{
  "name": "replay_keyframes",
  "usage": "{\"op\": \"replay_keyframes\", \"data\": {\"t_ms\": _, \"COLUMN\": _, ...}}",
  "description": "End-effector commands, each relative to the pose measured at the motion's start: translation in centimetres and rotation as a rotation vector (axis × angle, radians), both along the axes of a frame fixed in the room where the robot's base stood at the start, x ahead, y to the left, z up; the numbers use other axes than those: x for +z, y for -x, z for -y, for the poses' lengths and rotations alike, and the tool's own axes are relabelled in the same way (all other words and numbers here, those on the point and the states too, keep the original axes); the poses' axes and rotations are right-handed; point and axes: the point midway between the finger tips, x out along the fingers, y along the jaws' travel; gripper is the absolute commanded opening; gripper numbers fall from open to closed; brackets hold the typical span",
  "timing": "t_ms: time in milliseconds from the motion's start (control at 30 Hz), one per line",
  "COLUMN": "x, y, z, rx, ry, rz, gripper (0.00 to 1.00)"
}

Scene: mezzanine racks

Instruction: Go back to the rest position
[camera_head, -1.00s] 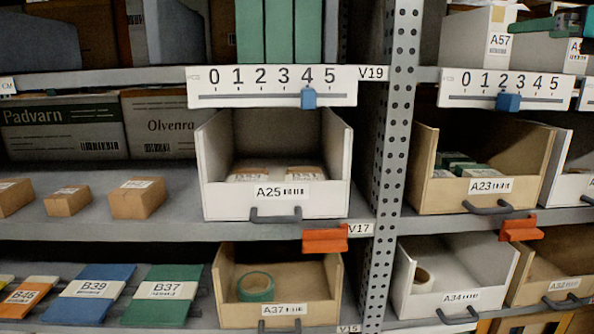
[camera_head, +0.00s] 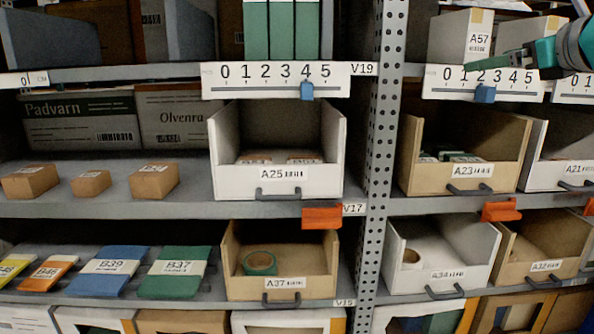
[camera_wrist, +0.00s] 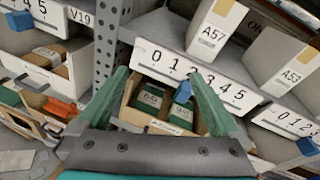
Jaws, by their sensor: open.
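My gripper (camera_head: 515,58) shows at the upper right of the head view, in front of the right-hand rack bay and near the box labelled A57 (camera_head: 462,38). In the wrist view my gripper (camera_wrist: 160,73) has its two green fingers spread wide apart. Nothing is held between them. Beyond the fingers are the numbered scale strip (camera_wrist: 190,78) with its blue slider and the open bin A23 (camera_wrist: 133,113) holding small labelled boxes. Bin A23 also shows in the head view (camera_head: 470,186).
A perforated metal upright (camera_head: 380,150) parts the two bays. The white bin A25 (camera_head: 275,182) and tan bin A37 (camera_head: 283,285) stand left of it; white bin A34 (camera_head: 445,277) stands right. Orange tags (camera_head: 322,216) stick out from the shelf edge.

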Motion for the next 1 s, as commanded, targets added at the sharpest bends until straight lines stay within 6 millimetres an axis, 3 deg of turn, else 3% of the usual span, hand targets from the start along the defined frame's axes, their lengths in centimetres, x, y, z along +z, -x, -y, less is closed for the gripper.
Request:
{"op": "replay_keyframes", "data": {"t_ms": 167, "x": -4.2, "y": -0.4, "z": -4.8, "rx": 0.108, "ry": 0.193, "rz": -0.071, "gripper": 1.00}}
{"op": "replay_keyframes", "data": {"t_ms": 267, "x": -7.7, "y": -0.3, "z": -8.2, "rx": 0.204, "ry": 0.348, "rz": -0.120, "gripper": 1.00}}
{"op": "replay_keyframes", "data": {"t_ms": 467, "x": -18.2, "y": 2.6, "z": -16.2, "rx": 0.510, "ry": 0.770, "rz": -0.229, "gripper": 1.00}}
{"op": "replay_keyframes", "data": {"t_ms": 600, "x": -26.1, "y": 6.7, "z": -20.2, "rx": 0.781, "ry": 1.061, "rz": -0.279, "gripper": 1.00}}
{"op": "replay_keyframes", "data": {"t_ms": 700, "x": -31.7, "y": 10.5, "z": -22.0, "rx": 1.001, "ry": 1.246, "rz": -0.298, "gripper": 1.00}}
{"op": "replay_keyframes", "data": {"t_ms": 833, "x": -38.4, "y": 16.5, "z": -22.9, "rx": 1.314, "ry": 1.453, "rz": -0.297, "gripper": 1.00}}
{"op": "replay_keyframes", "data": {"t_ms": 1000, "x": -45.7, "y": 25.2, "z": -22.2, "rx": 1.756, "ry": 1.621, "rz": -0.248, "gripper": 1.00}}
